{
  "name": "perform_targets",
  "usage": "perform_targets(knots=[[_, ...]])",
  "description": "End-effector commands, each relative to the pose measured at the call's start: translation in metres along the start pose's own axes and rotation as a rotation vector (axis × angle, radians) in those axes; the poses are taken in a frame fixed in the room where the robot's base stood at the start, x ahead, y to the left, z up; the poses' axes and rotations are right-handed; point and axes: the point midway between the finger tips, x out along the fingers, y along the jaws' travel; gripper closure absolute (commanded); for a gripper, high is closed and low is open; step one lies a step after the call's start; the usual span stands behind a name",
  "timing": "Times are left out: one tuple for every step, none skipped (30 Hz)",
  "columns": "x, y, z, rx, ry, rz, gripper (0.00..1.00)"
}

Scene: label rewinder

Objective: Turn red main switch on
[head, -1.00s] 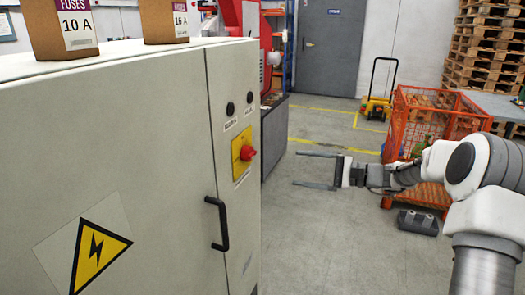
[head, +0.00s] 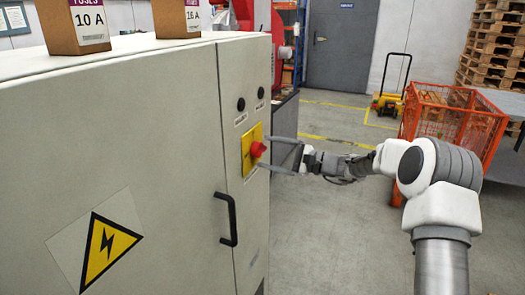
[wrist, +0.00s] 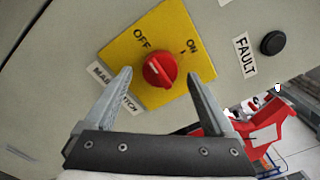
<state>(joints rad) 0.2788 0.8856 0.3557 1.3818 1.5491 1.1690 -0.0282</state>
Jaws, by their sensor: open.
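A black door handle (head: 228,218) stands out from the cabinet left of the switch. A black FAULT button (wrist: 272,43) is beside the plate. Fuse boxes (head: 179,22) stand on top. An orange mesh crate (head: 452,118) is behind my arm.

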Motion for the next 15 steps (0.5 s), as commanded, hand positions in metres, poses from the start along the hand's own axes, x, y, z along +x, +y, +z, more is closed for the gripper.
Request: perform_targets(knots=[[0.008, 0.0, 0.0, 0.0, -0.001, 0.001, 0.11], [0.011, 0.0, 0.0, 0.0, 0.0, 0.001, 0.11], [0.015, 0.0, 0.0, -0.001, 0.0, 0.0, 0.11], [0.018, 0.0, 0.0, -0.001, 0.0, 0.0, 0.11], [0.02, 0.0, 0.0, -0.001, 0.0, 0.001, 0.11], [0.022, 0.0, 0.0, 0.0, 0.0, 0.001, 0.11], [0.023, 0.0, 0.0, 0.0, 0.0, 0.001, 0.11], [0.024, 0.0, 0.0, 0.0, 0.0, 0.001, 0.11], [0.024, 0.0, 0.0, 0.0, 0.001, 0.001, 0.11], [0.025, 0.0, 0.0, 0.0, 0.001, 0.0, 0.11], [0.025, 0.0, 0.0, 0.0, 0.001, 0.0, 0.11], [0.025, 0.0, 0.0, 0.0, 0.001, 0.0, 0.11], [0.025, 0.0, 0.0, 0.0, 0.001, 0.0, 0.11], [0.025, 0.0, 0.0, 0.0, 0.001, 0.0, 0.11], [0.025, 0.0, 0.0, 0.0, 0.001, 0.0, 0.11]])
